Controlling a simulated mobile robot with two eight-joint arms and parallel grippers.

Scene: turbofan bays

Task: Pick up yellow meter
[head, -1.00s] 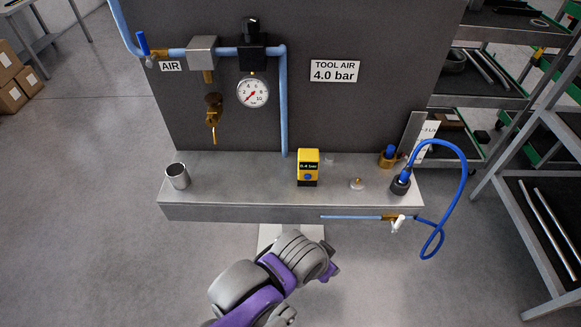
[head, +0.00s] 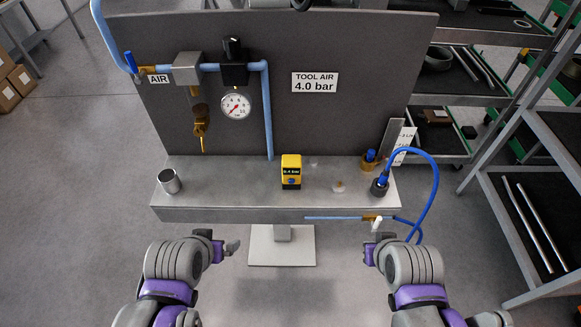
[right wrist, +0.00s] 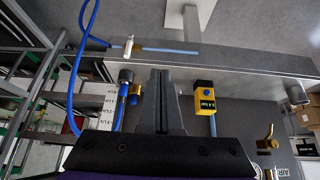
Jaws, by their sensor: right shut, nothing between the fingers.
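The yellow meter (head: 291,171) is a small boxy gauge with a dark display reading 0.4 bar. It stands upright on the grey bench shelf (head: 230,197), near its middle. In the right wrist view the meter (right wrist: 204,98) shows to the right of my fingers, with the scene upside down. My left gripper (head: 230,247) is in front of the shelf, left of the meter and apart from it; its finger opening is unclear. My right gripper (head: 370,254) is in front of the shelf, right of the meter. Its fingers (right wrist: 160,78) are shut and empty.
A metal cup (head: 169,181) stands at the shelf's left. A small pale fitting (head: 339,187) sits right of the meter. A blue hose (head: 435,190) loops off the right end. A back panel (head: 330,125) carries a dial gauge (head: 236,106) and pipes. Racks (head: 530,200) stand right.

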